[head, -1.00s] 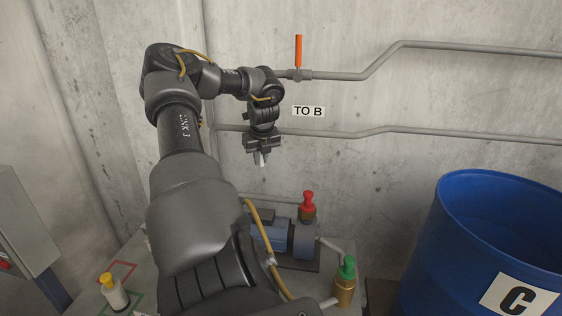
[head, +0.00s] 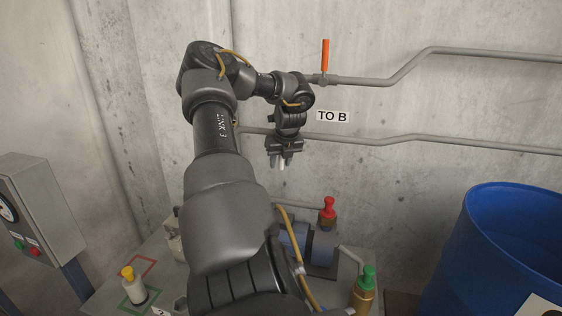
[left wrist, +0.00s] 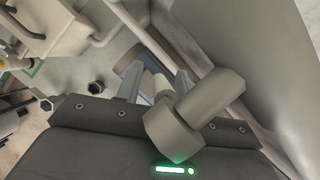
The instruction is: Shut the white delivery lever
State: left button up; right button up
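My left gripper (head: 281,165) is in front of the wall in the head view, pointing down, below the "TO B" label (head: 332,117). Its two fingers are apart. A small pale piece (head: 282,165) shows between them; I cannot tell for sure whether it is the white lever. In the left wrist view the fingers (left wrist: 156,86) stand apart. A thick pale cylinder with a wider collar (left wrist: 205,105), perhaps the white lever, crosses in front of the gripper body; I cannot tell whether it touches. My right gripper is not in view.
An orange lever (head: 325,56) stands upright on the upper pipe (head: 365,81); a lower pipe (head: 370,140) runs below. A pump with a red cap (head: 328,208), a green-capped fitting (head: 367,283) and a yellow-topped bottle (head: 133,285) are below. A blue drum (head: 480,240) stands right, a control box (head: 40,205) left.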

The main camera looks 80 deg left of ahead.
pick_arm(q)
jog(key=shift+w+d+r, duration=0.1)
jog(key=shift+d+r, duration=0.1)
jog(key=shift+r, duration=0.4)
jog(key=b+v, duration=0.2)
jog(key=v, duration=0.7)
jog(key=shift+r, duration=0.25)
jog(key=shift+d, duration=0.15)
